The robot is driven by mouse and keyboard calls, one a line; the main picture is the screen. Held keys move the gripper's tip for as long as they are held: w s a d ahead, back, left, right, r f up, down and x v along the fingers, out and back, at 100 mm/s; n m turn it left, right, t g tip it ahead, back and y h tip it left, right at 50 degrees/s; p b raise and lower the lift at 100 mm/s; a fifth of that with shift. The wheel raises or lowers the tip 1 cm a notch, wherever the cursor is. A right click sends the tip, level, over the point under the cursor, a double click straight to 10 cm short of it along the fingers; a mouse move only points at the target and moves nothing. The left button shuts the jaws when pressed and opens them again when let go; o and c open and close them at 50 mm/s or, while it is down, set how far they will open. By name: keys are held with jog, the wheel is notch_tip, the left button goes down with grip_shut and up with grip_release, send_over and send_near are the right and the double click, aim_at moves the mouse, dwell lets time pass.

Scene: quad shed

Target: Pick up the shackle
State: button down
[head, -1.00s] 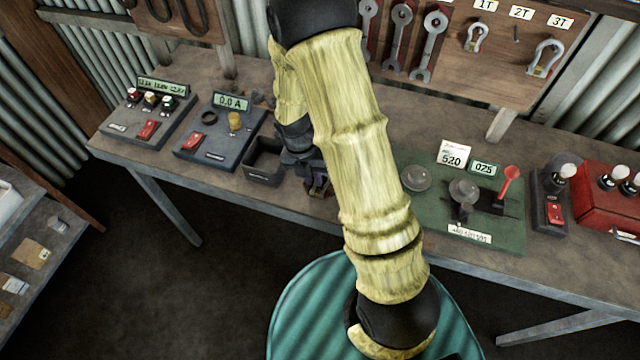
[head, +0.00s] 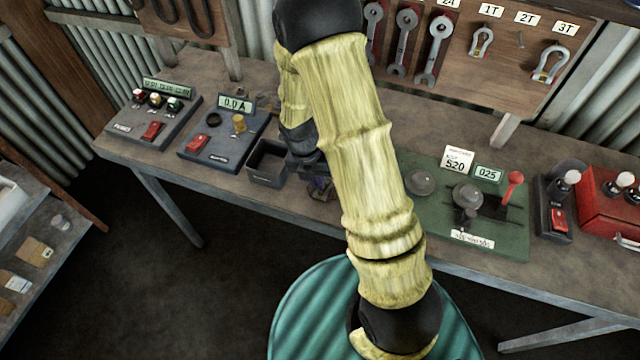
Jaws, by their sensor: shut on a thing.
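My gripper (head: 320,187) is low over the workbench (head: 350,205), just right of a small open dark box. My own forearm covers much of it. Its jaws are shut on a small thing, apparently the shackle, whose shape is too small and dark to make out. Whether it is clear of the bench top, I cannot tell. On the wooden board at the back, one shackle (head: 481,42) hangs under the 1T label and a larger shackle (head: 550,64) under 3T. The peg under 2T (head: 521,40) is bare.
The open dark box (head: 267,163) is left of my gripper, with two control boxes (head: 157,117) (head: 222,130) beyond it. A green test base (head: 500,236) with a red-knobbed lever (head: 513,180) stands to the right. Spanners (head: 405,42) hang above. A teal round top (head: 310,310) is in front.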

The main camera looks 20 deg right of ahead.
notch_tip(320, 180, up, 10)
jog(key=shift+b, duration=0.3)
dwell(0.6)
notch_tip(320, 180, up, 7)
jog(key=p, duration=0.8)
jog(key=shift+r, duration=0.2)
jog(key=shift+f, duration=0.1)
